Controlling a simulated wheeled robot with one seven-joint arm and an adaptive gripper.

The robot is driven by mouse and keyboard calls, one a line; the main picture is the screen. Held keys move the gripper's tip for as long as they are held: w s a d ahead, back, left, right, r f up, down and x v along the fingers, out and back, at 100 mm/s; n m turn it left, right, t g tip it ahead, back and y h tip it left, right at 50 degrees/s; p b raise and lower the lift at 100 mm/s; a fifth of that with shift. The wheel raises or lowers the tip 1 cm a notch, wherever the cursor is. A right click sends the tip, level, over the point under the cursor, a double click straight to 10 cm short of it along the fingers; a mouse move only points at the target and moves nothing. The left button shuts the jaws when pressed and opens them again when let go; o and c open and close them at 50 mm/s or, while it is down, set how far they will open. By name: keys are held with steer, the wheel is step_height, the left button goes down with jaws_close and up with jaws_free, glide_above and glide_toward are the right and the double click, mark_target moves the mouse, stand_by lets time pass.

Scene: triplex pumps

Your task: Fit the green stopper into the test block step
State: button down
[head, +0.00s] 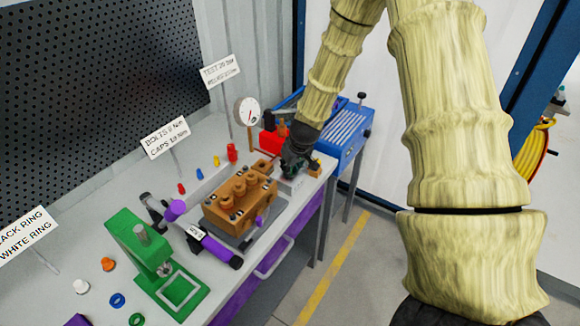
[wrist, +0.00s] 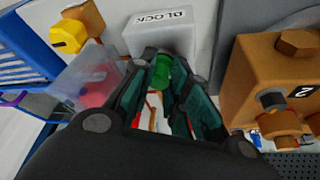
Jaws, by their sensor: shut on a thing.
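My gripper (head: 293,168) is at the far end of the bench, beyond the orange pump. In the wrist view its fingers (wrist: 165,85) are shut on the green stopper (wrist: 160,70), a small round-ended piece held near the fingertips. The test block is a light grey block lettered BLOCK (wrist: 160,35), just beyond the fingertips. The stopper's far end overlaps the block's near side in the picture; whether it touches or sits in the step cannot be told. In the head view my gripper hides the stopper and much of the block.
The orange pump (head: 238,203) stands close beside my gripper. A clear box with something red inside (wrist: 92,82) is left of the fingers, with a yellow-orange piece (wrist: 70,35) behind. A gauge (head: 247,111), a green press (head: 150,262) and a blue bench (head: 345,130) are around.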

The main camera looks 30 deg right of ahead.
steer(key=shift+f, duration=0.35)
steer(key=shift+f, duration=0.15)
steer(key=c, duration=1.4)
jaws_free()
steer(key=shift+r, duration=0.25)
steer(key=shift+b+v, duration=1.2)
steer(key=shift+v, duration=4.7)
steer(key=shift+s+f, duration=0.1)
steer(key=shift+s, duration=0.1)
